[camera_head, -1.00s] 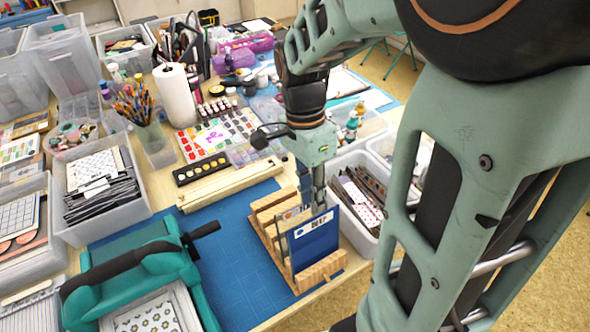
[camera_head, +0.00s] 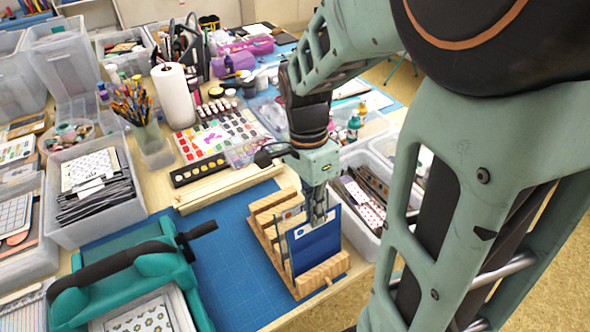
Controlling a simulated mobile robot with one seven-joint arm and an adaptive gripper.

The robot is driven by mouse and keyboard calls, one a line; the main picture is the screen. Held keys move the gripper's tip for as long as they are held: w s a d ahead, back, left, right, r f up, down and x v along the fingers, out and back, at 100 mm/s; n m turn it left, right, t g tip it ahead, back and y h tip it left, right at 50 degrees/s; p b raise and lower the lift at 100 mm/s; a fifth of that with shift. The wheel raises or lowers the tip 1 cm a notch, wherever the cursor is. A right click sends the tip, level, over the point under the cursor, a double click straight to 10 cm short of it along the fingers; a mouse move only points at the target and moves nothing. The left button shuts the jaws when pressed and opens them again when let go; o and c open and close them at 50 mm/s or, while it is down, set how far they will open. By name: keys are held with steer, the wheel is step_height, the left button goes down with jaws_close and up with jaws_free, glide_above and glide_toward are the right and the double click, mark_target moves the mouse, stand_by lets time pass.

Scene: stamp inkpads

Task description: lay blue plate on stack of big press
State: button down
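The blue plate (camera_head: 317,249) stands upright in a slot of the wooden rack (camera_head: 323,272) on the blue mat, with a pale label near its top edge. My gripper (camera_head: 318,222) points down at the plate's top edge. Its fingertips overlap the plate in this view, and I cannot tell whether they are closed on it. The big press (camera_head: 118,270) is teal with a black handle and stands at the lower left. A stack of patterned sheets (camera_head: 150,315) shows in its front, cut off by the frame edge.
The blue cutting mat (camera_head: 235,265) is bare between press and rack. A clear bin of patterned cards (camera_head: 362,200) stands close right of the rack.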

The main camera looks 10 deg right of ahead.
steer(key=shift+r, duration=0.15)
step_height(320, 180, up, 7)
steer(key=w+p, duration=0.1)
steer(key=p, duration=0.5)
steer(key=shift+a+p, duration=0.2)
steer(key=shift+p, duration=0.1)
steer(key=shift+w, duration=0.1)
